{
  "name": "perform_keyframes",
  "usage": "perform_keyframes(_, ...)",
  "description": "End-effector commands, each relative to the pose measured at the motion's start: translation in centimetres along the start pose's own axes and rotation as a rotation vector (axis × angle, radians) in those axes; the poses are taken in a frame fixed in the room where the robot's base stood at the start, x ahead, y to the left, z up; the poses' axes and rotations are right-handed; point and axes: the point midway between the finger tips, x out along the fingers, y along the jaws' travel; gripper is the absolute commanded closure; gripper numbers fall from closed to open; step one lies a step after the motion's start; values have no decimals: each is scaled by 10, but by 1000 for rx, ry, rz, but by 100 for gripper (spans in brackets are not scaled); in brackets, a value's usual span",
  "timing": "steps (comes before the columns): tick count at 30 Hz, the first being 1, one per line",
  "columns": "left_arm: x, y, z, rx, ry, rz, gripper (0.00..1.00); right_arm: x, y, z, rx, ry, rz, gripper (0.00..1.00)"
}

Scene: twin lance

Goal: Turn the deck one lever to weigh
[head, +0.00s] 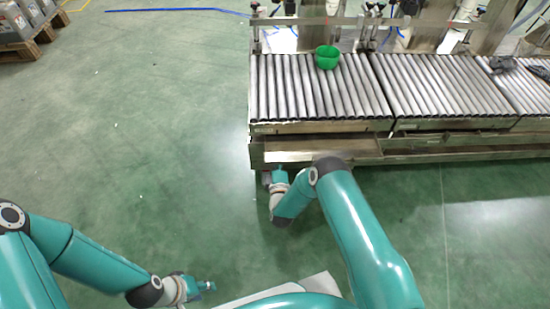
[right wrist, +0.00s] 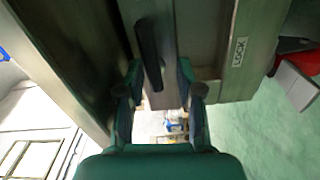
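In the right wrist view, a black lever (right wrist: 149,52) hangs on the underside of the conveyor deck. A "LOCK" label (right wrist: 239,52) is to its right. My right gripper (right wrist: 160,80) is open, with one finger on each side of the lever's lower end; a gap shows on the right, and I cannot tell whether the left finger touches it. In the head view, my right gripper (head: 278,172) is at the front left corner of the first roller deck (head: 290,122), where the lever is hidden. My left gripper (head: 207,286) is low over the floor, away from the deck; its fingers are too small to read.
A green bowl (head: 327,62) sits on the rollers of the first deck. More roller decks (head: 430,85) continue to the right. Boxes on a pallet (head: 30,38) stand at the far left. The green floor (head: 160,130) left of the conveyor is clear.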

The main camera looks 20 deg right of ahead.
Motion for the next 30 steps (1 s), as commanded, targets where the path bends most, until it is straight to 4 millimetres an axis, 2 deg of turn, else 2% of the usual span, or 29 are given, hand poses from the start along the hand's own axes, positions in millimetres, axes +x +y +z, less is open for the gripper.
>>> perform_keyframes(7, -1, 0, 0, 0, 0, 0, 60, 0, 3, 3, 1, -8, 8, 60)
perform_keyframes(11, -1, 0, 0, 0, 0, 0, 60, -7, 3, 3, 1, -8, 8, 60)
perform_keyframes(24, -1, 0, 0, 0, 0, 0, 60, -65, 0, 0, 0, -3, 2, 60)
perform_keyframes(30, -1, 0, 0, 0, 0, 0, 60, -76, -1, 0, 0, -2, 2, 60)
